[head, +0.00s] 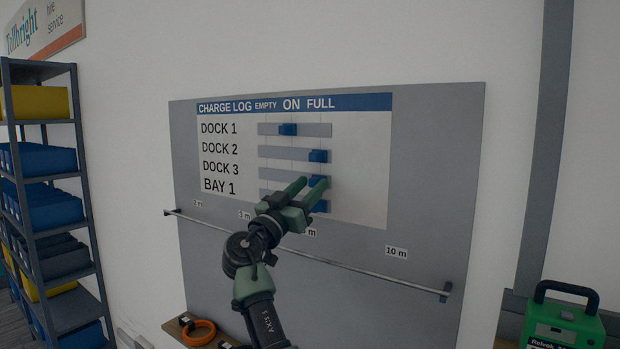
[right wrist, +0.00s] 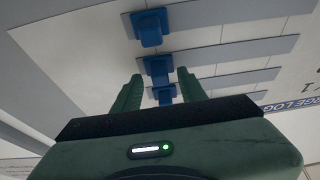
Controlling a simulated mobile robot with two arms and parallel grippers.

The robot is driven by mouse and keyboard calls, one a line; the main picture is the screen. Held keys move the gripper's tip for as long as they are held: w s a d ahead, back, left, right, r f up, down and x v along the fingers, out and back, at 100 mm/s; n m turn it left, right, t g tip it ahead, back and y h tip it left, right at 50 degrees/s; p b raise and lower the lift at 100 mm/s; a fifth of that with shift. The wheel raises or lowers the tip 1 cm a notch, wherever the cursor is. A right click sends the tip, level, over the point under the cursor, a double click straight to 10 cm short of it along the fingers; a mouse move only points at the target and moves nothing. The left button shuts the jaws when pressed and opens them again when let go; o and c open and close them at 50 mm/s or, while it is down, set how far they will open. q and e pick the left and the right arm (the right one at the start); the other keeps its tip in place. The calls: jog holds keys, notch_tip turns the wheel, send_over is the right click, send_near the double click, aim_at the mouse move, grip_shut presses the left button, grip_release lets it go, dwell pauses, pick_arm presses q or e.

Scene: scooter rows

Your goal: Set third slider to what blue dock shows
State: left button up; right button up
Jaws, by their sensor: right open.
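The charge log panel (head: 225,175) is on a grey wall board, with columns EMPTY, ON and FULL. The third slider (head: 316,180), in the DOCK 3 row, has its blue knob under FULL. My right gripper (head: 313,182) is open at this knob, its fingertips appearing on either side. In the right wrist view, the fingers (right wrist: 160,76) flank a blue knob (right wrist: 157,69); contact cannot be told. The DOCK 1 knob (head: 288,130) is under ON; the DOCK 2 knob (head: 318,156) is under FULL. The BAY 1 knob (head: 320,207) is partly hidden. No blue dock shows.
A metal rail (head: 395,276) crosses the board below the panel. A shelf rack (head: 82,170) with blue and yellow bins stands at the left. A green device (head: 563,318) is at the lower right. An orange ring (head: 199,333) lies on a small ledge below.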

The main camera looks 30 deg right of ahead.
jog(key=shift+w+d+r, duration=0.1)
jog(key=shift+d+r, duration=0.05)
jog(key=shift+d, duration=0.05)
grip_shut()
dwell(1.4)
